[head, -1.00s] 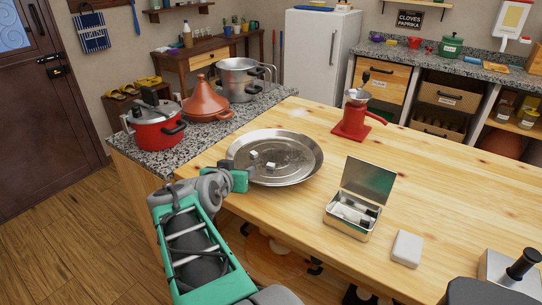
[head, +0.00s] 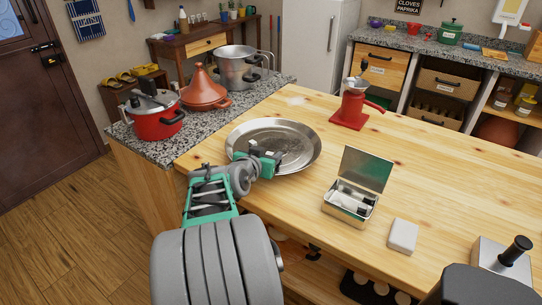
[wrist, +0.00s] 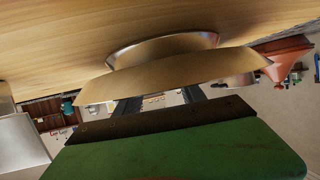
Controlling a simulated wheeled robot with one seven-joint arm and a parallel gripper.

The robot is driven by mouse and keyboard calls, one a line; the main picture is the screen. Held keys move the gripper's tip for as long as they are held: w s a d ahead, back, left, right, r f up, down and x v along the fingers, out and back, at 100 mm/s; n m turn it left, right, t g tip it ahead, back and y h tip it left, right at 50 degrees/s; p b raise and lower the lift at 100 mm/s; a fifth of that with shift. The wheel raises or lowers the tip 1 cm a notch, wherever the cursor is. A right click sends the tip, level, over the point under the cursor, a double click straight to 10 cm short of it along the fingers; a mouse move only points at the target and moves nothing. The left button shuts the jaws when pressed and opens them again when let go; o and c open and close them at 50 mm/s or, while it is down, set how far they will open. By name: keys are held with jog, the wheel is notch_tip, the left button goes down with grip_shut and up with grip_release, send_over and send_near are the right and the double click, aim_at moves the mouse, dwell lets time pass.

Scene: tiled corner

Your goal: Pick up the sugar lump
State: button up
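The round metal tray (head: 305,138) lies on the wooden table's left part. My gripper (head: 262,154) is over the tray's near left part, low and reaching in from the left. No sugar lump can be made out clearly now; small pale spots by the fingertips could be lumps or finger parts. In the wrist view the two dark fingers of my gripper (wrist: 160,101) stand apart with a gap between them. The tray's shiny rim (wrist: 175,76) crosses that view just in front of them. I see nothing held.
An open metal tin (head: 345,213) with things inside and a white block (head: 402,236) stand to the right. A red grinder (head: 350,108) stands behind. A red pot (head: 157,118) and a tagine (head: 205,90) are on the granite counter. The table between tray and tin is clear.

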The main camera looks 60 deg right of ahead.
grip_shut()
dwell(0.5)
